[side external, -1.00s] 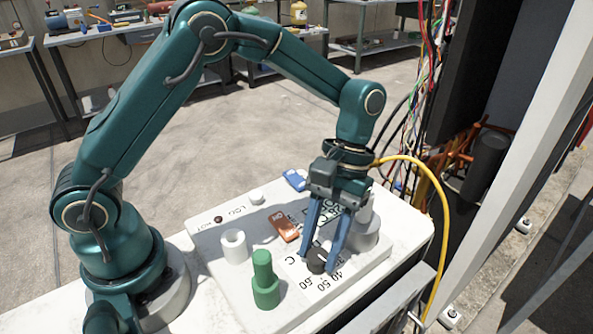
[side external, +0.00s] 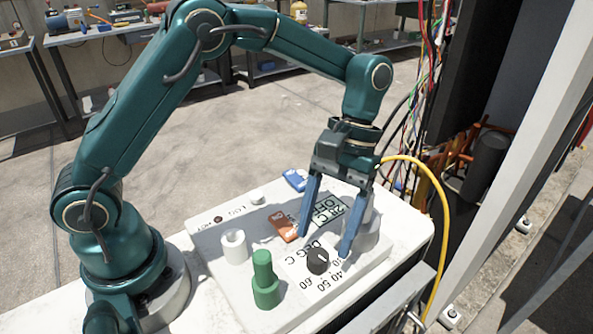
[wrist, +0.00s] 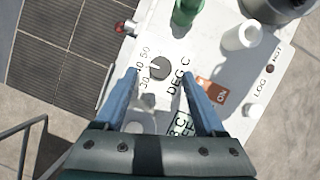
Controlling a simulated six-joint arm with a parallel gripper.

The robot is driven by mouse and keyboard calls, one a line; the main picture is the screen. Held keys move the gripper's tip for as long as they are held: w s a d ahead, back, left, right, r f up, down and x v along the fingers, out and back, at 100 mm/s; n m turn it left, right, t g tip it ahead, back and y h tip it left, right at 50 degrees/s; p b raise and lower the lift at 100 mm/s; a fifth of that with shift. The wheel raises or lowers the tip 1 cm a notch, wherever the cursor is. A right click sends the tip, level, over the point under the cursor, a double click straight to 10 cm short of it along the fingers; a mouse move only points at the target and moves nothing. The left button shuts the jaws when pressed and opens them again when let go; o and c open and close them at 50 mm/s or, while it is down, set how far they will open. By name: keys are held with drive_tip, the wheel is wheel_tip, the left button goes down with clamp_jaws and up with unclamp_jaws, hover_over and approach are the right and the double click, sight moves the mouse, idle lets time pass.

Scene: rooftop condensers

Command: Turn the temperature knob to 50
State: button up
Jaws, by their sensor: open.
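The dark round temperature knob (side external: 317,261) sits on the white panel (side external: 215,228) beside printed "DEG C" and scale numbers including 40, 50 and 60. In the wrist view the knob (wrist: 159,68) has a light pointer line that seems to lie toward the left, near 40; I cannot read it exactly. My gripper (side external: 323,250) is open above the knob, its two blue fingers apart on either side and not touching it. In the wrist view the knob shows between the fingertips (wrist: 160,74). Nothing is held.
A green stepped cylinder (side external: 265,282) and a white hollow cylinder (side external: 234,246) stand left of the knob. An orange switch (side external: 284,226), a blue switch (side external: 295,179) and a label reading 28 C OFF (side external: 329,208) lie behind. A yellow cable (side external: 440,200) loops at the right.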

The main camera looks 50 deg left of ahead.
drive_tip(key=shift+v, duration=1.05)
